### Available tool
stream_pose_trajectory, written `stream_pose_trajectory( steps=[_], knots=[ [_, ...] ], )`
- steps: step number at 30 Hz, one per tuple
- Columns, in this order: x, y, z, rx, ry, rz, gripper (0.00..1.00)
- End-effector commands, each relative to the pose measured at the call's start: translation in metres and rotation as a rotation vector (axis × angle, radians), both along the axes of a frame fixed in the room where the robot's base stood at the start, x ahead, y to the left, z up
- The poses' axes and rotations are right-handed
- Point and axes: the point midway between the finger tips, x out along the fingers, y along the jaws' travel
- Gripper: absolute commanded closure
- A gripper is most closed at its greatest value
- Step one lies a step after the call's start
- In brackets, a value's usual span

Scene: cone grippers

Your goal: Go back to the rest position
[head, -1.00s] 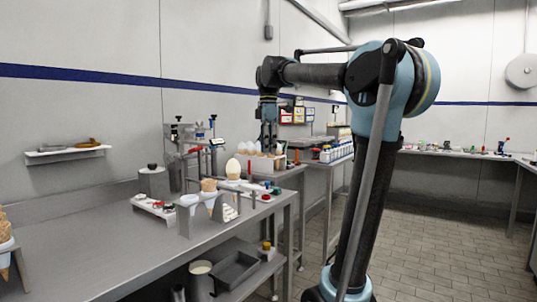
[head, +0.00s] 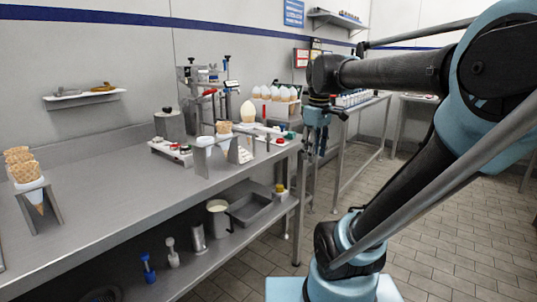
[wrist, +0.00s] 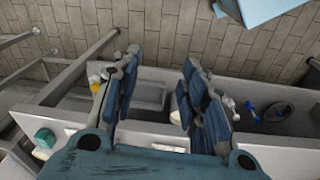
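My gripper (head: 316,140) hangs pointing down just off the right end of the steel table (head: 110,220) in the head view. In the wrist view its blue fingers (wrist: 160,72) are spread apart, with nothing between them. The floor and the table's lower shelf show below. More waffle cones (head: 22,165) stand in a holder (head: 48,222) at the far left.
A lower shelf (head: 232,238) holds a grey tray (head: 252,208), a white pot (head: 218,214) and blue and white tools. A second table (head: 362,115) stands behind my gripper. Tiled floor (head: 450,255) is open at the right.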

Motion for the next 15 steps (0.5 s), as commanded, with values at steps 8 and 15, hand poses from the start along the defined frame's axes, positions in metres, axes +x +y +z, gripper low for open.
stream_pose_trajectory(
  steps=[8, 15],
  knots=[
    [-0.066, -0.026, -0.104, 0.047, -0.044, -0.402, 0.60],
    [-0.105, -0.038, -0.175, 0.087, -0.074, -0.668, 0.60]
  ],
)
